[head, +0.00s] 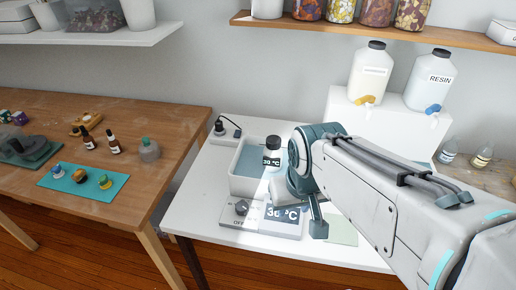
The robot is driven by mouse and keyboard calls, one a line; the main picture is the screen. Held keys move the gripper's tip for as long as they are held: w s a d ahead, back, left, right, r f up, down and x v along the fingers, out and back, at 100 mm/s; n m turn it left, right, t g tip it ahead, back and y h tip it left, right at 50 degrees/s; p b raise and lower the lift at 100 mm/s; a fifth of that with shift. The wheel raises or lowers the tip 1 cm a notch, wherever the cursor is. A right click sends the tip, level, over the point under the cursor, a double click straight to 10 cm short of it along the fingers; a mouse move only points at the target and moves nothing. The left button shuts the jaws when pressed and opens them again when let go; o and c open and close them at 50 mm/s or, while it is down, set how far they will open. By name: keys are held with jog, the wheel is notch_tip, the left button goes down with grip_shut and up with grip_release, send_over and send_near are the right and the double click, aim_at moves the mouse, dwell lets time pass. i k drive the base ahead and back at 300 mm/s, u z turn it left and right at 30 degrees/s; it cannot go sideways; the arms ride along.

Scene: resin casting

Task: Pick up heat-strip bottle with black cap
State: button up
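The heat-strip bottle (271,160) is white with a black cap and a dark strip with pale figures around it. It appears upright in the white water bath (240,184) on the white table, near the bath's right side. My gripper (317,224) is at the end of my arm, to the right of and nearer than the bottle, above the control box. One dark teal finger shows pointing down. The rest of the gripper is hidden by my wrist, so its opening does not show. I see no contact with the bottle.
The control box (238,215) with a knob and a temperature display stands in front of the bath. Two large jugs (369,73) stand on a white riser behind my arm. A wooden table (179,121) with small bottles is at the left. Shelves hang above.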

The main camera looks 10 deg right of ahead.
aim_at(273, 153)
jog(key=u, duration=0.5)
jog(key=k, duration=1.25)
jog(key=u, duration=0.75)
jog(key=i, duration=1)
jog(key=z, duration=0.55)
jog(key=i, duration=0.75)
jog(key=z, duration=1.15)
jog(key=i, duration=0.3)
jog(key=z, duration=0.3)
